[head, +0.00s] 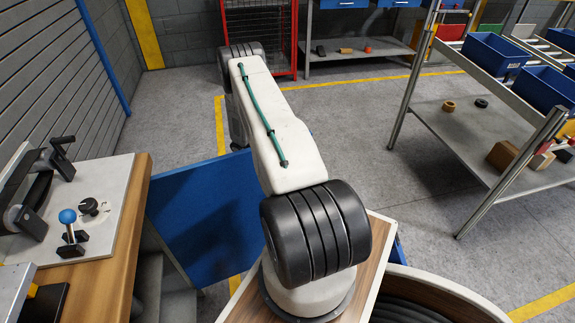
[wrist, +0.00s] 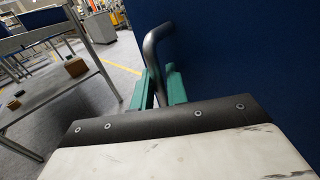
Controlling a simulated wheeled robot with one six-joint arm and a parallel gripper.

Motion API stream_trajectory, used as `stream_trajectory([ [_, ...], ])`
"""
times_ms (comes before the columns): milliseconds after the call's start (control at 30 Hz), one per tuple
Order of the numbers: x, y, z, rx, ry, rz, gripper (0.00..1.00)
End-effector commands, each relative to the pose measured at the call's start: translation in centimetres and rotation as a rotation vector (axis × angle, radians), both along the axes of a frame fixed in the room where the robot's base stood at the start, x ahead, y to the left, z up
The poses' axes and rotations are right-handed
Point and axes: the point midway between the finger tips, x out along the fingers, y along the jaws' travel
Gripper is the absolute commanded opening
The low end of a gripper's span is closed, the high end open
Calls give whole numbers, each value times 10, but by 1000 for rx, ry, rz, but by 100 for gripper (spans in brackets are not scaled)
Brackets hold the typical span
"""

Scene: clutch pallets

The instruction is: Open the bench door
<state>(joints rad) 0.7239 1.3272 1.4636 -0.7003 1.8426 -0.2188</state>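The blue bench door (head: 205,215) stands swung out from the wooden bench, with the cupboard opening partly showing beside it. In the wrist view the door's dark blue face (wrist: 235,60) fills the right side. Its grey bar handle (wrist: 152,50) curves out from that face. My gripper (wrist: 160,88) has its two green fingers on either side of the handle, close against it, and looks shut on it. In the head view my arm hides the gripper and the handle.
The bench top (head: 110,220) at left holds a blue-knobbed lever (head: 68,216) and a black dial. A metal rack (head: 475,130) with blue bins stands at right. The grey floor between, with yellow lines, is clear.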

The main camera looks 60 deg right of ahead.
Motion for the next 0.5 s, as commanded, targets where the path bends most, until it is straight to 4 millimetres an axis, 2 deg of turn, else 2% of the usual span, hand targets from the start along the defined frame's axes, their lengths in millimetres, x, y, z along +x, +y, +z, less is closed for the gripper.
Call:
stream_trajectory([
  [133, 1, 0, 0, 0, 0, 0, 15],
  [233, 10, -1, 0, -1, -1, 1, 15],
  [500, 55, -2, -1, -1, -1, 2, 15],
])
